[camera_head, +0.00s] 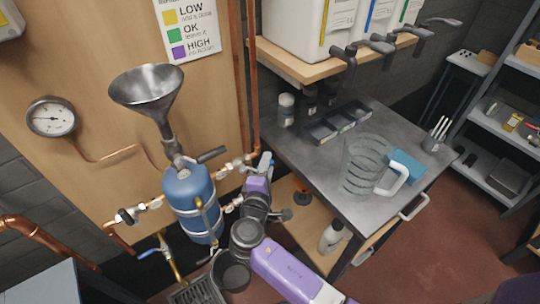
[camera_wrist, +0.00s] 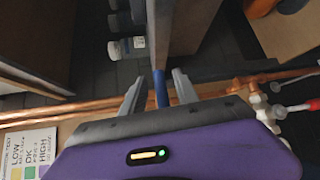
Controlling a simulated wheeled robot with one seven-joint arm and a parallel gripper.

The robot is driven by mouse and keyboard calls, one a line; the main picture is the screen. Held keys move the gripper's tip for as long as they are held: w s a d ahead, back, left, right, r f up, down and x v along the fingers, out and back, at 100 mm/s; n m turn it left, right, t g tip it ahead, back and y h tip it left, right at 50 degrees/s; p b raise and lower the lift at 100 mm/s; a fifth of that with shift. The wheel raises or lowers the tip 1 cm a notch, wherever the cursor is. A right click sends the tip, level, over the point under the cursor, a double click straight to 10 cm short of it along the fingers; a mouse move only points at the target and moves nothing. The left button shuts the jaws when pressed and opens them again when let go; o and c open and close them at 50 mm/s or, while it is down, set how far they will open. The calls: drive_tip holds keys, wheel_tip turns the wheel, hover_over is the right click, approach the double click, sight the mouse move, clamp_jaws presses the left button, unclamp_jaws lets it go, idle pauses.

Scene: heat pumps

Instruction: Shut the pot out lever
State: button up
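The blue pot (camera_head: 190,192) hangs on the board under a metal funnel (camera_head: 148,92), with copper pipes and valves on both sides. My gripper (camera_head: 264,163) is to the right of the pot, by the pipework. In the wrist view my gripper (camera_wrist: 158,90) is open, its two fingers apart with a narrow blue lever (camera_wrist: 160,88) between them. Gaps show on both sides of the lever. Whether this is the pot out lever cannot be told. Another blue-handled lever (camera_head: 149,252) is below the pot at left.
A grey workbench (camera_head: 300,165) stands at right with a glass jug (camera_head: 365,165) and a blue box (camera_head: 407,166). A pressure gauge (camera_head: 51,117) is on the board at left. In the wrist view a copper pipe (camera_wrist: 80,108) crosses near the fingers, with a pale valve (camera_wrist: 264,108) at right.

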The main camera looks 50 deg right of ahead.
drive_tip(key=x, duration=0.3)
drive_tip(key=shift+w+d, duration=0.15)
drive_tip(key=shift+d, duration=0.15)
clamp_jaws()
drive_tip(key=shift+f, duration=0.1)
idle(1.1)
